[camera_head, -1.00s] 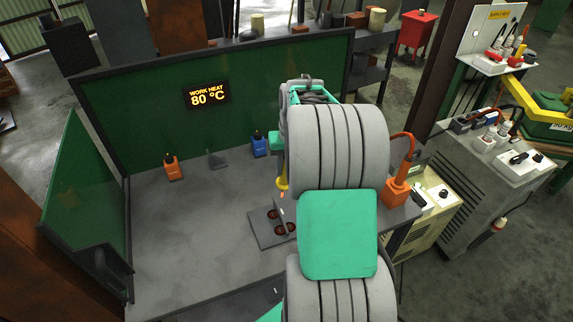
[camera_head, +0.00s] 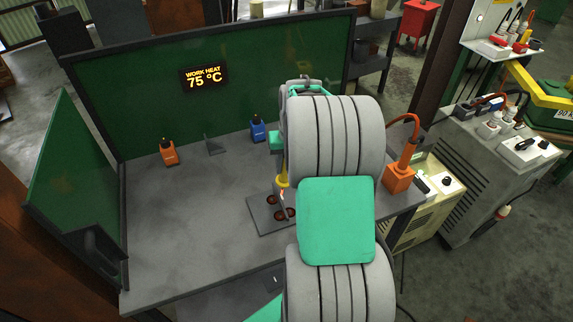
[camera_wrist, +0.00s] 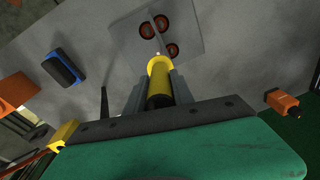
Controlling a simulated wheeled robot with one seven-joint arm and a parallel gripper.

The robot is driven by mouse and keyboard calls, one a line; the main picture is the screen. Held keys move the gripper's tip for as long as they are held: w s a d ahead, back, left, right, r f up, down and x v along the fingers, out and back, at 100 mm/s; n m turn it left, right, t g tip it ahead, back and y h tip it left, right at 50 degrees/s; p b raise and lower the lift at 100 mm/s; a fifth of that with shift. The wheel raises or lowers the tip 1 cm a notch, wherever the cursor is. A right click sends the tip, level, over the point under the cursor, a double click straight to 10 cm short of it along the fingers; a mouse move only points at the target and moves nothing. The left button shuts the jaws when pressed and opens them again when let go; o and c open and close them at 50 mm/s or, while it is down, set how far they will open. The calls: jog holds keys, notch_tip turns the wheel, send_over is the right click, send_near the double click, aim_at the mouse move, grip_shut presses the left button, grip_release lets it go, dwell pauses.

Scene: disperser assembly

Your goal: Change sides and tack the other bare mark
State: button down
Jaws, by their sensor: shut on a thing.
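My gripper (camera_wrist: 158,88) is shut on a yellow and black tool (camera_wrist: 159,68), which sits between its grey fingers in the wrist view. In the head view the yellow tool (camera_head: 283,181) points down over the workpiece, with its tip close above it; contact cannot be told. The workpiece is a flat grey plate (camera_head: 263,223) with a thin upright piece on it. Dark round marks with reddish rims lie on the plate; in the wrist view (camera_wrist: 190,22) three show, on both sides of the thin piece. My arm hides part of the plate in the head view.
An orange holder (camera_head: 398,178) with a cable is at the right. Green screens (camera_head: 130,110) close the back and left. The bench's left half is clear.

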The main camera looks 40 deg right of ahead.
jog(key=shift+f+b, duration=0.5)
jog(key=shift+f, duration=0.2)
dwell(1.6)
notch_tip(320, 180, up, 9)
jog(key=p, duration=0.6)
dwell(0.4)
